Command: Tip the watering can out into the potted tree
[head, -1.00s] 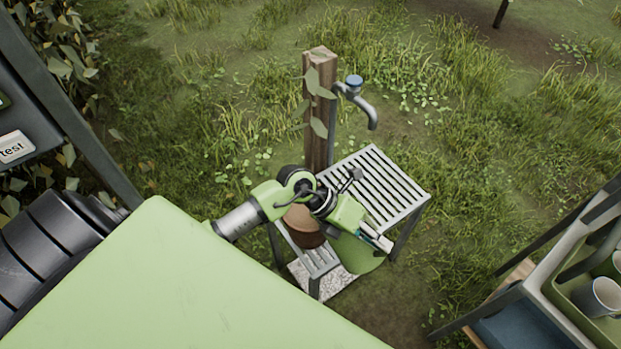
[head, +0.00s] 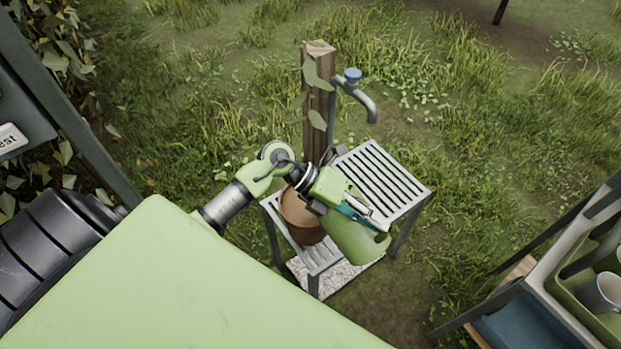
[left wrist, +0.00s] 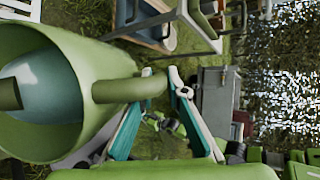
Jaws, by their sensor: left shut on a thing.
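The green watering can (head: 358,243) is held in the air over the front right part of the slatted stand in the head view. My left gripper (head: 372,218) is shut on its handle. In the left wrist view the can (left wrist: 95,60) fills the left side, its wide mouth towards the camera and a bluish inside showing. Its handle (left wrist: 128,89) lies between the fingers of my left gripper (left wrist: 163,80). The potted tree's brown pot (head: 300,222) stands on the stand's left part, left of the can and partly behind my arm. A few large leaves (head: 315,76) show above it. My right gripper is out of view.
The grey slatted stand (head: 385,180) has bare slats at right. A wooden post (head: 318,110) with a blue-topped tap (head: 364,99) rises behind it. A shelf cart (head: 545,300) with cups stands at the lower right. Grass surrounds the stand.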

